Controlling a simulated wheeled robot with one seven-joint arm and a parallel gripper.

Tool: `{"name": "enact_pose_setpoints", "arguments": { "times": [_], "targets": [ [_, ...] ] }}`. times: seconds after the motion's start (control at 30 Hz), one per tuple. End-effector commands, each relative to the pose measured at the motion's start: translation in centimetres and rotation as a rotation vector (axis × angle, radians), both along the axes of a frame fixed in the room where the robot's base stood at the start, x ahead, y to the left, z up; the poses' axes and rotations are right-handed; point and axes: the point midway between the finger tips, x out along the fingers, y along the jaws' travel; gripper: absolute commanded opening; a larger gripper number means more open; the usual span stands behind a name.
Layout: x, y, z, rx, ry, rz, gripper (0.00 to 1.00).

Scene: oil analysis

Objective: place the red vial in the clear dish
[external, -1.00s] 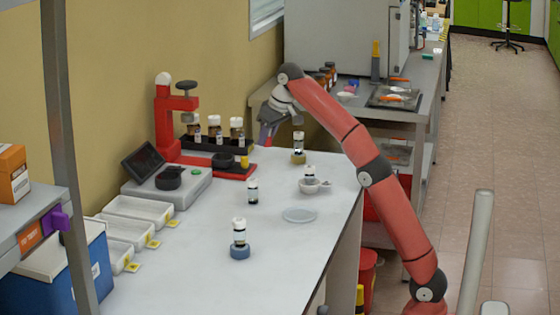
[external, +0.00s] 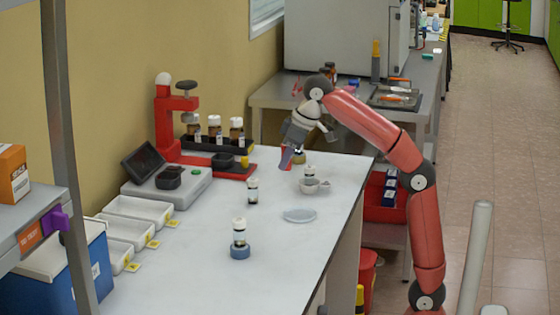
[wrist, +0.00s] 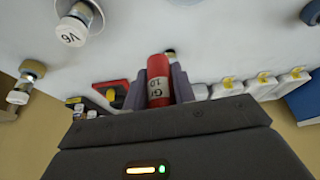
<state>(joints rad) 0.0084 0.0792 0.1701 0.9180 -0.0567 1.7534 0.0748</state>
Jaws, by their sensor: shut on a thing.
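My gripper (wrist: 157,88) is shut on the red vial (wrist: 157,78), which has a pale label and stands between the two fingers in the wrist view.
Another vial (external: 252,191) stands left of the dish, and one sits on a blue ring (external: 240,252). A red stand (external: 163,130) and white trays (external: 138,209) line the left side.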

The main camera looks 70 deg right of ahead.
Motion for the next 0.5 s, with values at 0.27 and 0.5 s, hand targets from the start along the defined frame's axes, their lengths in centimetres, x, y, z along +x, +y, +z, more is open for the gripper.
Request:
{"name": "enact_pose_setpoints", "arguments": {
  "times": [0.27, 0.5],
  "targets": [
    [-4.9, 5.5, -1.5, -0.001, 0.001, 0.123, 0.04],
    [-5.4, 6.0, -5.2, 0.0, 0.003, 0.135, 0.04]
  ]
}}
